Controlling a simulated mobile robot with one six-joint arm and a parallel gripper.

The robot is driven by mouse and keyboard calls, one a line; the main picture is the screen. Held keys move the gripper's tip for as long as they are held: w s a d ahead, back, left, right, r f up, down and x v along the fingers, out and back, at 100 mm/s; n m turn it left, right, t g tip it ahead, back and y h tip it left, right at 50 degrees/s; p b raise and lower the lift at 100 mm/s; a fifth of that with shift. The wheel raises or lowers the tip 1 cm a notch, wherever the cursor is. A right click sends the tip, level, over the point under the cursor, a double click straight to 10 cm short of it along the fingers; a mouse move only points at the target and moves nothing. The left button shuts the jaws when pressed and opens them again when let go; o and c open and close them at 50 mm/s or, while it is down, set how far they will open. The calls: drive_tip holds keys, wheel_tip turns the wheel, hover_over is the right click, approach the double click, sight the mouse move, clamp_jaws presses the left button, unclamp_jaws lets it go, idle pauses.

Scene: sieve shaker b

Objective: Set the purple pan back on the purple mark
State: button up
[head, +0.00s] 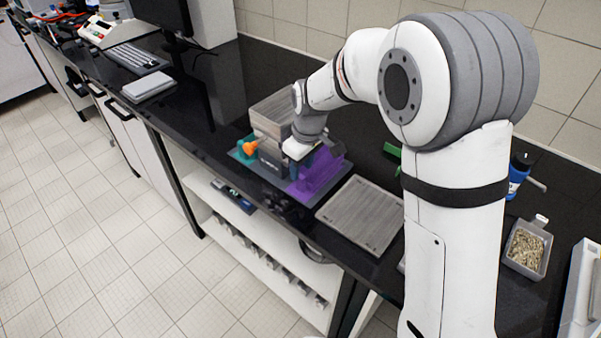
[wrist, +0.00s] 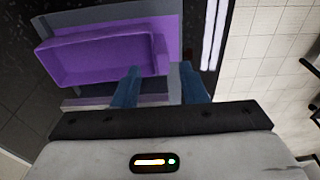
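The purple pan (head: 319,173) is at the right end of a grey base on the black bench. In the wrist view the pan (wrist: 100,52) is a shallow open tray, turned slightly against a purple patch (wrist: 162,20) that shows past its edges. I cannot tell whether it rests flat on that patch. My gripper (wrist: 159,66) is at the pan's near right corner. Its blue fingers are apart, one overlapping the pan and one just beyond its end, with a gap visible. In the head view my wrist hides the fingertips.
A grey block-shaped machine (head: 275,115) with an orange knob (head: 249,148) stands left of the pan on the base. A flat grey plate (head: 361,214) lies to the right. A tub of grains (head: 526,249) and a blue bottle (head: 518,175) are farther right. The bench's front edge is close.

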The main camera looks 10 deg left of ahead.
wheel_tip(320, 180, up, 9)
drive_tip(key=d, duration=0.1)
drive_tip(key=s+d+r+m+t, duration=0.1)
drive_tip(key=s+d+r+m, duration=0.15)
drive_tip(key=s+d, duration=0.4)
drive_tip(key=s+d+r+m, duration=0.1)
drive_tip(key=s+d+m, duration=0.25)
drive_tip(key=d, duration=0.55)
drive_tip(key=s+d+f+m+t+h, duration=0.1)
drive_tip(key=s+d+f+m, duration=0.2)
drive_tip(key=s, duration=0.9)
drive_tip(key=d+m, duration=0.3)
drive_tip(key=d, duration=0.2)
drive_tip(key=shift+d, duration=0.2)
